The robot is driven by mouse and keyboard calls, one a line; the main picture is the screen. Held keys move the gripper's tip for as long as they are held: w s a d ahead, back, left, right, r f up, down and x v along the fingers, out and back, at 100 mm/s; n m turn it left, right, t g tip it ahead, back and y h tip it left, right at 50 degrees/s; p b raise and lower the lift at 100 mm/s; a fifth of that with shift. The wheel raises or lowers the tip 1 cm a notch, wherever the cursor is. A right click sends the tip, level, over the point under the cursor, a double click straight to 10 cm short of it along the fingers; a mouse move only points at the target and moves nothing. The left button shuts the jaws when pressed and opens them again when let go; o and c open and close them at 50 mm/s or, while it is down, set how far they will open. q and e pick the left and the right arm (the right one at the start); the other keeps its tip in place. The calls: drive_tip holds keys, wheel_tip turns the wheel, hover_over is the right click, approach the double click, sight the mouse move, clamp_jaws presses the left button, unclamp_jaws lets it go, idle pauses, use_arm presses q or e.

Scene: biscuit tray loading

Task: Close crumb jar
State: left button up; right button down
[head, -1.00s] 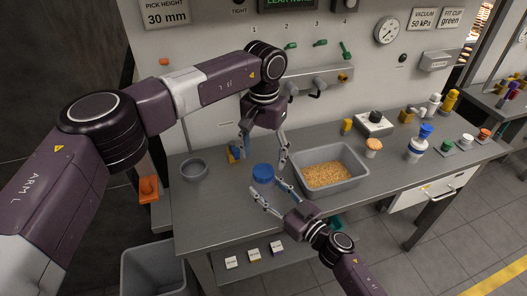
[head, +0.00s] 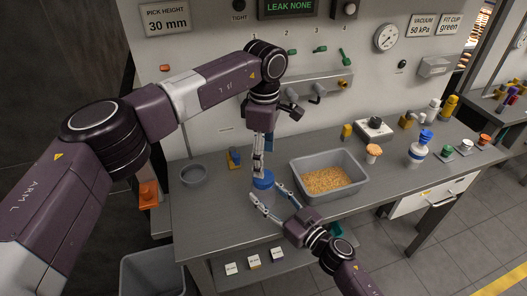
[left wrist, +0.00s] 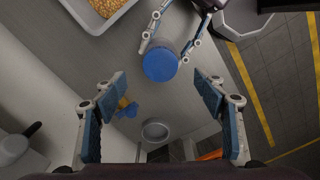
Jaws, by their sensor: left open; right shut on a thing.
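The crumb jar, with its round blue lid (head: 264,180), stands on the workbench, left of the bin of crumbs. In the left wrist view the blue lid (left wrist: 160,66) faces me; I cannot tell how tightly it sits. My right gripper (head: 266,195) is shut around the jar from the front, one finger on each side; its fingers also flank the jar in the left wrist view. My left gripper (head: 258,168) is open and points down just above the lid. In the left wrist view its fingers (left wrist: 160,92) are wide apart, with nothing between them.
A grey bin (head: 345,195) of orange crumbs stands right of the jar. A grey bowl (head: 193,175) stands to the left, and a small blue-and-yellow item (head: 234,157) lies behind. A blue-topped bottle (head: 418,150) stands at the right. The bench front left is clear.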

use_arm(q)
drive_tip(key=n, duration=0.5)
drive_tip(key=shift+r+n, duration=0.25)
drive_tip(key=shift+n, duration=0.05)
drive_tip(key=n, duration=0.5)
drive_tip(key=shift+r, duration=0.2)
drive_tip(key=n, duration=0.5)
drive_tip(key=shift+r+n, duration=0.15)
drive_tip(key=shift+n, duration=0.15)
drive_tip(key=n, duration=0.4)
drive_tip(key=shift+a+r, duration=0.1)
drive_tip(key=shift+r, duration=0.1)
drive_tip(key=shift+f, duration=0.1)
drive_tip(key=shift+f, duration=3.95)
drive_tip(key=c, duration=1.3)
